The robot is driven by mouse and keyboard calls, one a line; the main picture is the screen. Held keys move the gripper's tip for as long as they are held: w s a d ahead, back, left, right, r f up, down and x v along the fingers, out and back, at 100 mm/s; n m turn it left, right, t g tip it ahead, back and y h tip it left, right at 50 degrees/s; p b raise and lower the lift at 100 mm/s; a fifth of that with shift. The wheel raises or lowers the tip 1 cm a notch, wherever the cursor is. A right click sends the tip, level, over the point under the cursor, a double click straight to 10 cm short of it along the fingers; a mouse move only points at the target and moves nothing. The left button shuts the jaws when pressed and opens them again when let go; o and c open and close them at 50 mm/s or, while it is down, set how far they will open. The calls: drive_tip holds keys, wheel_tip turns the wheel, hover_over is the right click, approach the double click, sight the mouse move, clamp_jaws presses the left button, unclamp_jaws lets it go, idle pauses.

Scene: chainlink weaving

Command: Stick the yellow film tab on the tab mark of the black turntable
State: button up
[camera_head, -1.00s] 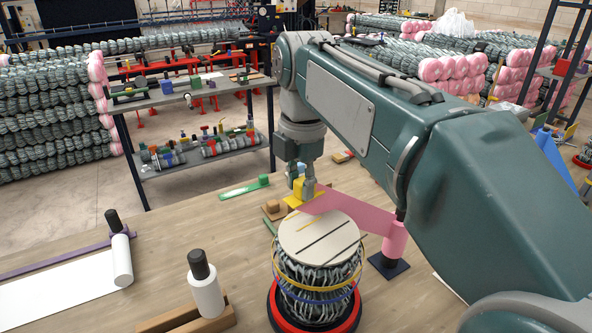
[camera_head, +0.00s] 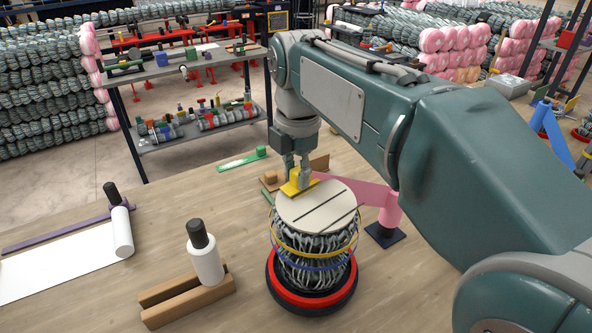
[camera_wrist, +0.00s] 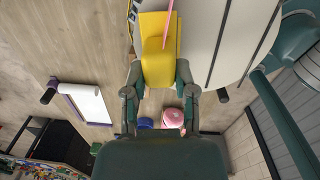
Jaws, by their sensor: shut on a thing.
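The yellow film tab (camera_head: 299,184) is in my gripper (camera_head: 303,170), at the far left edge of a pale striped disc (camera_head: 317,205). It overlaps the disc in the picture; I cannot tell whether they touch. In the wrist view the tab (camera_wrist: 158,60) lies between both fingers of my gripper (camera_wrist: 159,80), beside the disc (camera_wrist: 225,40). The disc caps a grey mesh roll (camera_head: 312,257) with yellow and blue bands. The roll stands on the black turntable (camera_head: 313,307) with a red ring. I cannot make out the tab mark.
A pink roll (camera_head: 391,210) stands right of the disc, with pink film (camera_head: 357,194) running behind the disc. A white black-capped roller (camera_head: 205,262) stands by wooden blocks (camera_head: 187,300). A white sheet (camera_head: 60,265) lies left. The table between is clear.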

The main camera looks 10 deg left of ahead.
sight(297, 171)
drive_tip(key=shift+a+f, duration=0.1)
idle(0.3)
drive_tip(key=o, duration=1)
drive_tip(key=shift+o, duration=0.2)
wheel_tip(297, 171, up, 12)
drive_tip(key=shift+d, duration=0.2)
